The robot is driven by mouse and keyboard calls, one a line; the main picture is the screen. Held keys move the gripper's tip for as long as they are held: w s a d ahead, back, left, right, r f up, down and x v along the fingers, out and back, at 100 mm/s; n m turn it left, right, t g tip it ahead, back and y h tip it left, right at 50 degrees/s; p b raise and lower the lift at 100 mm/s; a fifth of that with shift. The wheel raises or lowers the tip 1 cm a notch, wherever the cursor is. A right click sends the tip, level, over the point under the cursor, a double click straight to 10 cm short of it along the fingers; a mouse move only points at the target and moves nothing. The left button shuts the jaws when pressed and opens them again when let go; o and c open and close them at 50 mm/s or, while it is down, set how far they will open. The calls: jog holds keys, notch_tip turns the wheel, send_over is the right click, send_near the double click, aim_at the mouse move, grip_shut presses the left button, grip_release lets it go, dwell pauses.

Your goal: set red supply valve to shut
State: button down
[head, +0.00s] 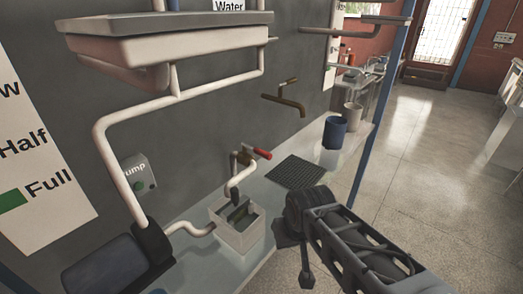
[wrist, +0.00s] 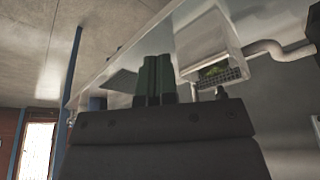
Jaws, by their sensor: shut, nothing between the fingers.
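The red supply valve (head: 262,153) shows in the head view as a red handle on a brass fitting at the top of a white bent pipe. The pipe rises above a square white box (head: 237,237) on the shelf, and the handle points to the right. My gripper's green fingers show side by side, shut and empty, in the wrist view (wrist: 156,65). In the head view my dark arm is to the lower right of the valve, apart from it; the fingertips cannot be made out there. I cannot make out the valve in the wrist view.
A black mat (head: 295,172), a blue bin (head: 334,132) and a white cup (head: 353,114) are farther along the shelf. A brass tap (head: 285,98) juts from the wall. A blue post (head: 372,120) stands at the shelf's front edge. Floor at right is clear.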

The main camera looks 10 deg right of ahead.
aim_at(263, 154)
dwell(0.3)
